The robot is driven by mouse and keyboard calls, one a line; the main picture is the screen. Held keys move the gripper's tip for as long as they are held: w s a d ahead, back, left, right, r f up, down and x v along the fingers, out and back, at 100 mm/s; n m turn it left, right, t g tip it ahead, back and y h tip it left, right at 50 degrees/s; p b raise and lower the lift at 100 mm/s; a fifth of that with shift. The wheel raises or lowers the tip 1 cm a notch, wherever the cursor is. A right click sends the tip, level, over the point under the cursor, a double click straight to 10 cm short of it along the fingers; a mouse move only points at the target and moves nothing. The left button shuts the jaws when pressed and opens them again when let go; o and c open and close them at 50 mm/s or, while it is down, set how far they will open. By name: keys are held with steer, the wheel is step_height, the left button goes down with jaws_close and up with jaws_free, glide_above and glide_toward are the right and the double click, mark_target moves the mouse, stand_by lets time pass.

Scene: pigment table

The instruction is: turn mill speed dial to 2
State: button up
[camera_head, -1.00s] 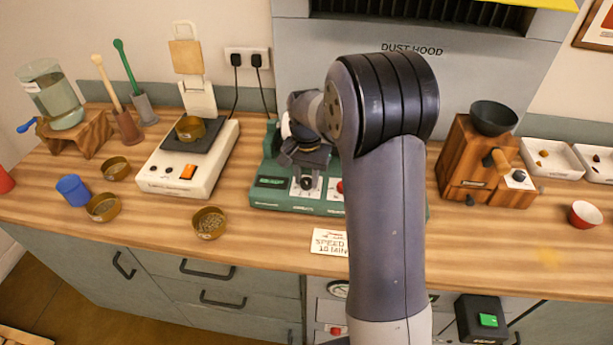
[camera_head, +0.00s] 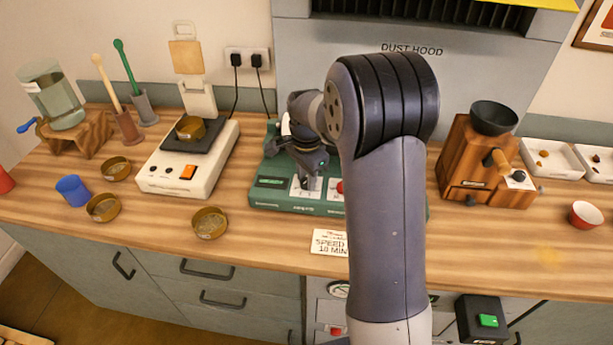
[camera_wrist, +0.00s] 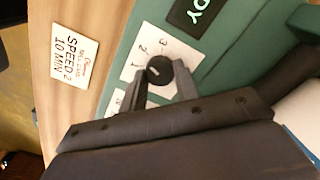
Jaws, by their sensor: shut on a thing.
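The green mill (camera_head: 264,190) stands on the bench under the dust hood, partly hidden behind my arm. Its speed dial (camera_wrist: 160,70) is a round black knob with a light mark, on a white plate (camera_wrist: 150,48) printed with 1, 2 and 3. I cannot tell exactly which number the mark points at. My gripper (camera_head: 311,184) is over the mill's front panel, and its fingers hide the dial in the head view. In the wrist view my gripper's two fingers (camera_wrist: 161,77) are either side of the dial, shut on it.
A card (camera_head: 328,242) reading "SPEED 2 10 MIN" lies in front of the mill; it also shows in the wrist view (camera_wrist: 73,55). A red button (camera_head: 340,187) is just right of the dial. A white scale (camera_head: 160,178) stands left, a wooden grinder (camera_head: 458,165) right.

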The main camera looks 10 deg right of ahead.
stand_by(0.4)
steer(key=o, duration=1)
steer(key=shift+c, duration=0.2)
step_height(320, 180, up, 11)
steer(key=shift+b, duration=0.4)
steer(key=shift+f, duration=0.2)
step_height(320, 180, down, 11)
steer(key=shift+r+p, duration=0.15)
steer(key=shift+p, duration=0.25)
